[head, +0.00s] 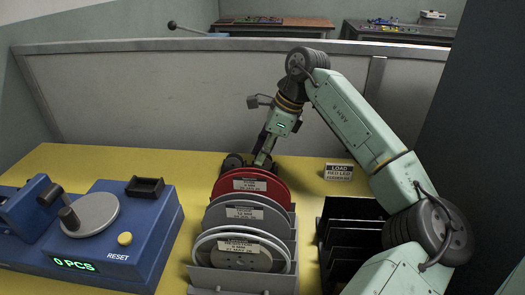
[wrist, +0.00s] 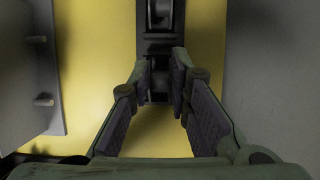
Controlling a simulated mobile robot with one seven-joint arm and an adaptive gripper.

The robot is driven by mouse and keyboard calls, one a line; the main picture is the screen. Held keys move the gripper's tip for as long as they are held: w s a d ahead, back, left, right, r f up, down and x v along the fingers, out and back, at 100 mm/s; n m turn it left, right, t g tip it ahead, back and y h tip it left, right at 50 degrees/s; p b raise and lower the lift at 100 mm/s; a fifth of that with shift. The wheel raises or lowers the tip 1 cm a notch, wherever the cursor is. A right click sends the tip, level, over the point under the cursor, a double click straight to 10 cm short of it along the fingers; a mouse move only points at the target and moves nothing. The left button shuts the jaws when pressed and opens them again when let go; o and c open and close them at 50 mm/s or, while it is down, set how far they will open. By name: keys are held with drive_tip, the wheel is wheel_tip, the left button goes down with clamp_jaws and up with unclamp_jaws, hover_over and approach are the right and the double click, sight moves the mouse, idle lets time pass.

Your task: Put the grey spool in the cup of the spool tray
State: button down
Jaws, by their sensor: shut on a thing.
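My gripper (head: 263,157) points down behind the reel rack, near the back of the yellow table in the head view. In the wrist view its fingers (wrist: 162,80) are closed on a small dark thing, which I take to be the grey spool (wrist: 159,84); it is shadowed and partly covered by the fingers. A narrow dark tray, apparently the spool tray (wrist: 160,43), lies below and beyond the fingertips, with a rounded cup-like shape (wrist: 160,12) at the top edge. In the head view dark rounded shapes (head: 233,162) show behind the reels. I cannot tell whether spool and tray touch.
The reel rack (head: 243,281) with red, grey and pale reels stands in front of my gripper. A blue counter (head: 150,240) is at left, a black slotted rack (head: 340,232) at right. A small sign (head: 339,171) stands behind. Yellow table (head: 130,160) is clear at back left.

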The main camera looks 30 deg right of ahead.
drive_tip(key=c, duration=1.4)
unclamp_jaws()
drive_tip(key=o, duration=0.3)
drive_tip(key=shift+r, duration=0.1)
drive_tip(key=shift+r+p, duration=2.7)
drive_tip(key=shift+r, duration=1.25)
drive_tip(key=shift+f, duration=0.1)
